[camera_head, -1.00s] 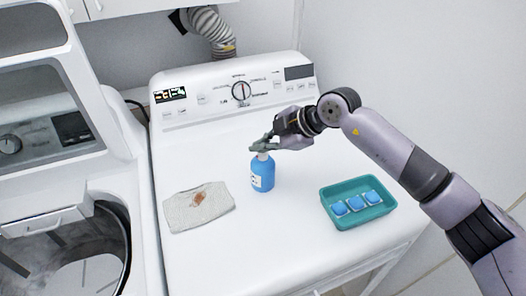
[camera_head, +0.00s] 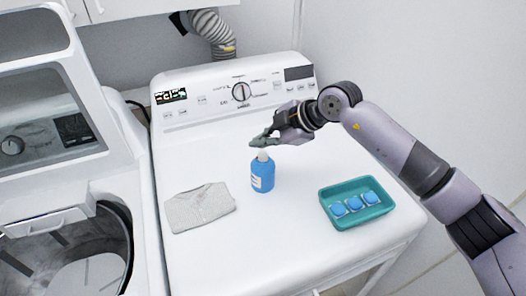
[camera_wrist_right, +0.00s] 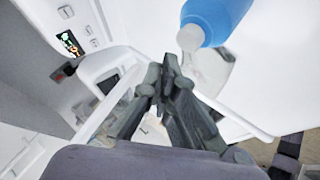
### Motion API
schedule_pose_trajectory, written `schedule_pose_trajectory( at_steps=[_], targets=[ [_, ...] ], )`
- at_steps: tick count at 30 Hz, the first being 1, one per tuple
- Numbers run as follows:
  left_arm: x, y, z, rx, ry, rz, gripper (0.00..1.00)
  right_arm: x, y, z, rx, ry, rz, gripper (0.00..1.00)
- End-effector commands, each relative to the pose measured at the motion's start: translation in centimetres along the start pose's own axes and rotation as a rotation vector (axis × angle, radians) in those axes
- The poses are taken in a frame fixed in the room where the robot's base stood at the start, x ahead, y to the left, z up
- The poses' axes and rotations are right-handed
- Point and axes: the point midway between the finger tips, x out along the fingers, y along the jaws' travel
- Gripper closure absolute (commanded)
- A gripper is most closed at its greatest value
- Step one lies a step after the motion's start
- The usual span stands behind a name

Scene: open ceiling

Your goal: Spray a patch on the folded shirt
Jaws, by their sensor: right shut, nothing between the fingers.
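A grey folded shirt (camera_head: 198,208) lies on the white machine's top at the left, with only a faint pinkish mark near its upper middle. A blue spray bottle (camera_head: 262,178) with a white top stands upright to the right of the shirt. The bottle also shows at the top of the right wrist view (camera_wrist_right: 215,20). My right gripper (camera_head: 262,138) is shut and empty, just above the bottle's top; a small gap seems to lie between them. Its closed fingers also show in the right wrist view (camera_wrist_right: 168,80). My left gripper is out of view.
A teal tray (camera_head: 340,222) with blue and white pods stands at the right front of the machine top (camera_head: 285,240). An open washer (camera_head: 140,262) is at the left. The control panel (camera_head: 225,98) rises at the back. The front middle is clear.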

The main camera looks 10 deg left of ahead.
Motion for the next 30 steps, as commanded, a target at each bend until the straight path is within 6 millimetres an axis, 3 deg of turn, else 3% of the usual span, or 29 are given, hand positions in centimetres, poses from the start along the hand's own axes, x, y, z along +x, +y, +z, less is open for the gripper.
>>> schedule_pose_trajectory(
  at_steps=[15, 30],
  targets=[
    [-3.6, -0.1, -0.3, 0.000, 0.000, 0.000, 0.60, -3.8, 2.8, -2.8, 0.000, 0.001, 0.001, 1.00],
    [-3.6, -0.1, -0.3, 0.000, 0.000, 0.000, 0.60, -3.9, 2.8, -2.8, 0.000, 0.001, 0.000, 1.00]
  ],
)
